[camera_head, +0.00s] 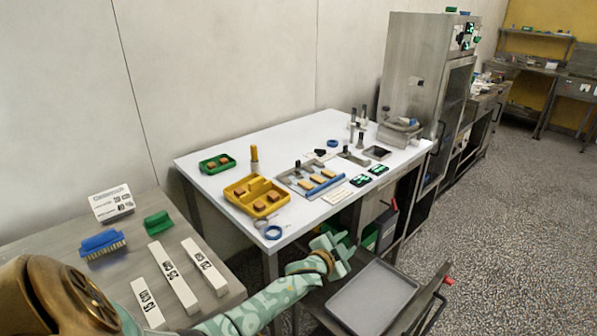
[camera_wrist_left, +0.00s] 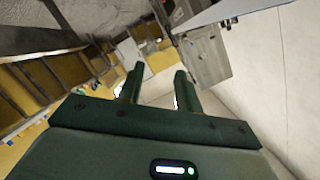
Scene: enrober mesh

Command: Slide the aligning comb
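A flat metal fixture (camera_head: 296,187) lies on the white table, with tan blocks and a blue bar (camera_head: 326,187) along its front. The aligning comb is too small to tell apart from the parts of this fixture. My left gripper (camera_head: 342,250) is in front of the table's front edge, apart from the fixture. In the left wrist view its two fingers (camera_wrist_left: 158,88) stand apart with nothing between them. My right gripper is not in view.
A yellow tray (camera_head: 243,185) with brown blocks and a green tray (camera_head: 203,163) sit on the white table (camera_head: 300,140). A grey tray (camera_head: 345,305) is below my left gripper. A side bench (camera_head: 50,243) holds labelled bars and brushes.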

